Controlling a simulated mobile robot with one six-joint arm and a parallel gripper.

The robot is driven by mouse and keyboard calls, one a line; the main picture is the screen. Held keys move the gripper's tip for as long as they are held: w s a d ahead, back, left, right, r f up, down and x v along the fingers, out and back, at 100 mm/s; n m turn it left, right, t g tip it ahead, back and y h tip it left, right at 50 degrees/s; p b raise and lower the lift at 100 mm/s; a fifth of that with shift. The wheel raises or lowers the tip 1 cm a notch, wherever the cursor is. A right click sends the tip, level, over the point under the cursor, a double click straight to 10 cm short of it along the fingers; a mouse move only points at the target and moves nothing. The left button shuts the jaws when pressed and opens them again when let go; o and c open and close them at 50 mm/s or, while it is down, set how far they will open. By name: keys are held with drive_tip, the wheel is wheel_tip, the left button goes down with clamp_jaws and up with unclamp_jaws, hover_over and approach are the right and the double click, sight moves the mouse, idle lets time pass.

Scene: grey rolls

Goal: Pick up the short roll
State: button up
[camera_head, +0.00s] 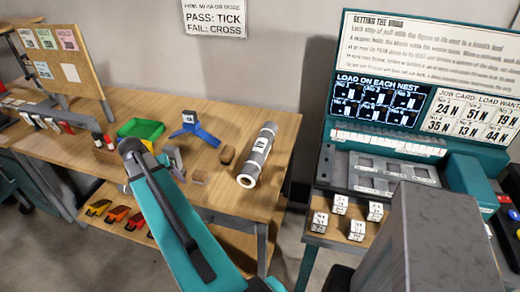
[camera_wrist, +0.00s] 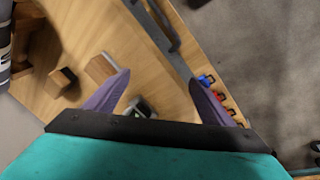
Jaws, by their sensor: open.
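One grey roll (camera_head: 257,155) with pale ends and a small label lies on the wooden table, near its right end. Its edge also shows at the far left of the wrist view (camera_wrist: 5,45). I cannot tell whether it is the short roll; no second roll shows clearly. My gripper's purple fingers are spread apart and empty in the wrist view (camera_wrist: 158,95), above the table and well to one side of the roll. A small grey and dark object (camera_wrist: 140,107) shows between the fingers, partly hidden by my gripper; I cannot tell what it is. My arm hides part of the table.
Small wooden blocks (camera_head: 227,155) lie between my arm and the roll. A blue stand (camera_head: 195,130) and a green tray (camera_head: 141,129) stand behind. Coloured tools (camera_head: 116,214) lie on a lower shelf. A teal test station (camera_head: 420,130) with white cubes stands to the right.

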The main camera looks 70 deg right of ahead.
sight(256, 147)
drive_tip(key=s+d+r+m, duration=0.1)
drive_tip(key=s+d+r, duration=0.1)
drive_tip(key=s+d, duration=0.1)
drive_tip(key=s+d+r+m+g, duration=0.1)
drive_tip(key=s+d+r, duration=0.1)
drive_tip(key=d, duration=0.3)
drive_tip(key=s+d+r+m, duration=0.1)
drive_tip(key=s+d+r, duration=0.2)
drive_tip(key=d, duration=0.1)
drive_tip(key=shift+s+d+h, duration=0.15)
drive_tip(key=shift+s+h, duration=0.15)
drive_tip(key=shift+h, duration=0.1)
drive_tip(key=s+d+r+m+g, duration=0.1)
drive_tip(key=s+d+r+m, duration=0.1)
drive_tip(key=s+d+r, duration=0.2)
drive_tip(key=s+d+r+m+g, duration=0.1)
drive_tip(key=s+d+r, duration=0.3)
drive_tip(key=s, duration=0.5)
drive_tip(key=shift+d+r+m, duration=0.15)
drive_tip(key=shift+d+m, duration=0.55)
drive_tip(key=shift+d, duration=0.1)
drive_tip(key=shift+p+x, duration=1.05)
drive_tip(key=shift+x, duration=3.25)
drive_tip(key=shift+d, duration=0.15)
drive_tip(key=shift+d, duration=0.1)
drive_tip(key=shift+p+x, duration=0.9)
drive_tip(key=shift+x, duration=0.25)
drive_tip(key=shift+p+x, duration=0.4)
drive_tip(key=shift+x, duration=0.95)
